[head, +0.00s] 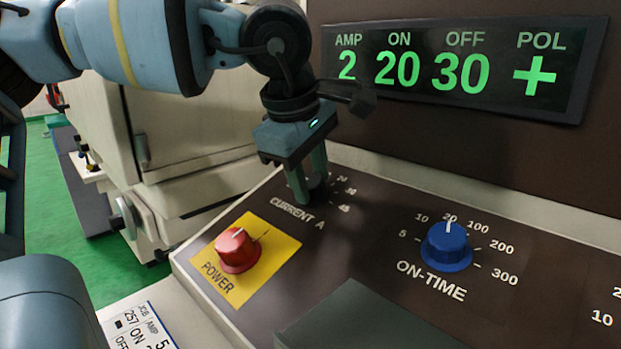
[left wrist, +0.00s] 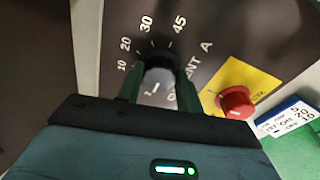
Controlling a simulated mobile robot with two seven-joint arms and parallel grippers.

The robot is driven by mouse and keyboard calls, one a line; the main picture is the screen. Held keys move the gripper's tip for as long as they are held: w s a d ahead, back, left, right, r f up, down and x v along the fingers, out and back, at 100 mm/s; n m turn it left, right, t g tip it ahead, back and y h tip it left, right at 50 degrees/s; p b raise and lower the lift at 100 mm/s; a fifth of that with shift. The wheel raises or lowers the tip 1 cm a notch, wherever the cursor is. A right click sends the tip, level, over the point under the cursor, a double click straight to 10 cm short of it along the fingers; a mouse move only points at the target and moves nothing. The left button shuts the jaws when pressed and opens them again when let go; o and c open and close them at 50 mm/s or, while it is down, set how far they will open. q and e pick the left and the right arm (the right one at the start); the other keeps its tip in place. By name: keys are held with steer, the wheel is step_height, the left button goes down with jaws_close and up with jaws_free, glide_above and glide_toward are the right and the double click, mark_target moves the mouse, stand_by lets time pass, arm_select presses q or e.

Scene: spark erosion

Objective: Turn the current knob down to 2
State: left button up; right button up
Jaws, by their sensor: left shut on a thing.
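The current knob (left wrist: 157,75) is black and sits on the dark sloping panel, inside a scale with 10, 20, 30 and 45 legible in the left wrist view. In the head view it is mostly hidden behind my left gripper (head: 309,186). My left gripper is shut on the knob, one finger on each side of it, as the left wrist view also shows. The green display (head: 460,72) reads AMP 2, ON 20, OFF 30 and POL +. My right gripper is not in view.
A red power knob (head: 237,250) on a yellow plate (head: 280,244) is close to the left gripper, toward the front left. A blue on-time knob (head: 448,247) is to the right. A printed label card (head: 150,328) lies at the lower left.

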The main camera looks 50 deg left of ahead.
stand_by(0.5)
arm_select(q)
steer(key=o, duration=1)
steer(key=a+v, duration=0.1)
steer(key=v, duration=0.6)
steer(key=shift+d+r+p, duration=0.4)
steer(key=shift+d+r, duration=0.05)
steer(key=shift+d, duration=0.1)
steer(key=shift+s, duration=0.1)
